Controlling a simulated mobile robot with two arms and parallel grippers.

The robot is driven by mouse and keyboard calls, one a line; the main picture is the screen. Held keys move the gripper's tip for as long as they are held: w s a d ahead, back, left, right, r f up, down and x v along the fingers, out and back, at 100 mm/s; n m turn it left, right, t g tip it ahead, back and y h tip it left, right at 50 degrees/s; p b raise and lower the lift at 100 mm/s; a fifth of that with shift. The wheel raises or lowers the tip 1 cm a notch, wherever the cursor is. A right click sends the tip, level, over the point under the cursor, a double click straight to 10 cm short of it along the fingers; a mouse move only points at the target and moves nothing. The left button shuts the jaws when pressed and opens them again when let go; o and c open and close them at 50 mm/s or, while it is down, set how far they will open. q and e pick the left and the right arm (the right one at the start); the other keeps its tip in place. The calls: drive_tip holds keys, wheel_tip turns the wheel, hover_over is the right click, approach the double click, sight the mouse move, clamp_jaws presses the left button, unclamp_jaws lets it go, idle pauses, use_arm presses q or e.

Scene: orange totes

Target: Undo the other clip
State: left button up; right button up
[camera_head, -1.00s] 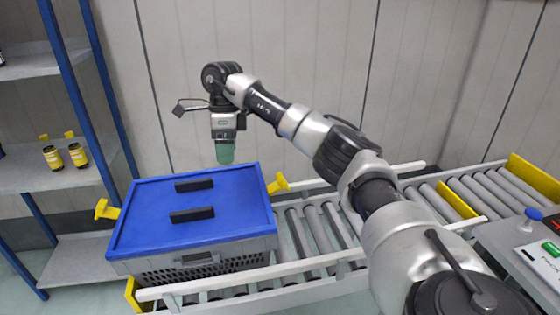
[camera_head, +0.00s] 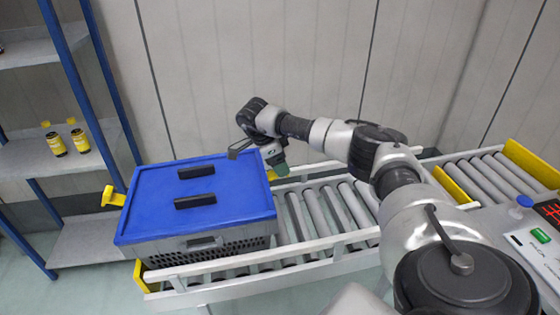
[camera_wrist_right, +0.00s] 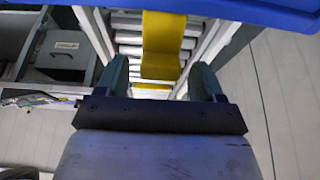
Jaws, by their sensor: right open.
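A grey tote (camera_head: 205,243) with a blue lid (camera_head: 150,205) stands on the roller conveyor. One yellow clip (camera_head: 113,197) sticks outward at the lid's left side. The other yellow clip (camera_head: 271,175) is at the right side, partly hidden by my right gripper (camera_head: 281,168). In the right wrist view this clip (camera_wrist_right: 163,45) extends from the blue lid edge, ahead of and between the green fingertips of my right gripper (camera_wrist_right: 160,78). The fingers are open, with a gap on each side of the clip. My left gripper is out of view.
The conveyor rollers (camera_head: 330,210) to the right of the tote are free. A blue-framed shelf (camera_head: 85,95) with several small yellow-and-black items stands at the left. A control panel (camera_head: 540,240) is at the right. A wall is close behind.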

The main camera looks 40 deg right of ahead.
drive_tip(key=shift+s+d+f, duration=0.1)
drive_tip(key=shift+d+f, duration=0.05)
drive_tip(key=shift+f, duration=0.2)
drive_tip(key=c, duration=0.9)
drive_tip(key=shift+w+a+r+g+h+p, duration=0.2)
drive_tip(key=shift+a+r+g+h+p, duration=0.15)
drive_tip(key=shift+h+p, duration=0.25)
drive_tip(key=shift+f, duration=0.15)
drive_tip(key=o, duration=0.9)
drive_tip(key=shift+d, duration=0.1)
drive_tip(key=b+v, duration=0.1)
drive_tip(key=v, duration=1)
drive_tip(key=shift+b, duration=0.3)
